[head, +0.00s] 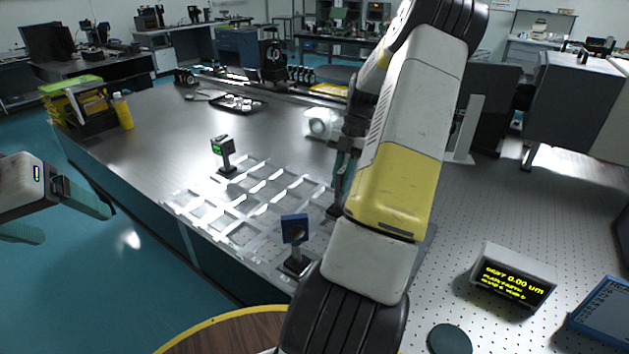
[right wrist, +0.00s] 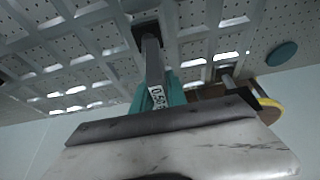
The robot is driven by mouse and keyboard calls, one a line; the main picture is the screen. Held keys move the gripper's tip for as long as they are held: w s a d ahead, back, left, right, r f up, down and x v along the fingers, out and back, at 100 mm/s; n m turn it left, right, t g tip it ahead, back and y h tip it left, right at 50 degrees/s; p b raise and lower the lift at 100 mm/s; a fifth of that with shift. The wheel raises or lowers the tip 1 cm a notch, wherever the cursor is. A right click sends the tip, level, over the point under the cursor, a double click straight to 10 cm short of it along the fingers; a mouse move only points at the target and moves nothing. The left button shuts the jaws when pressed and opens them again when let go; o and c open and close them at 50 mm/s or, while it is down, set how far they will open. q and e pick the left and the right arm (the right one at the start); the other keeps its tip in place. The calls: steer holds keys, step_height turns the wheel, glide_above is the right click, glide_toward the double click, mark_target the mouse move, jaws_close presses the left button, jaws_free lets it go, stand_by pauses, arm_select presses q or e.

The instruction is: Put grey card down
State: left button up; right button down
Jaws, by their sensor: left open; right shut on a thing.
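In the head view, my right gripper (head: 343,172) points down over the right part of a pale lattice frame (head: 215,213). It is shut on a post-mounted thing, taken to be the grey card, mostly hidden by my arm. In the right wrist view, my teal fingers (right wrist: 160,98) close around its grey post (right wrist: 152,62), beside a small white label. The post ends in a dark square base over the lattice; I cannot tell whether the base touches. The card's face is not clearly visible. My left gripper (head: 75,218) is open and empty, left of the table.
A blue-framed mount (head: 295,230) stands at the lattice's near right, a green-screened mount (head: 223,147) at its far side. A display box (head: 513,276) and dark disc (head: 449,339) are on the perforated table. A yellow bottle (head: 122,111) stands far left. Bare tabletop lies behind the lattice.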

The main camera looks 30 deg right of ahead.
mark_target(335, 212)
steer(key=shift+f, duration=1.75)
steer(key=c, duration=1.3)
jaws_free()
steer(key=shift+f, duration=0.1)
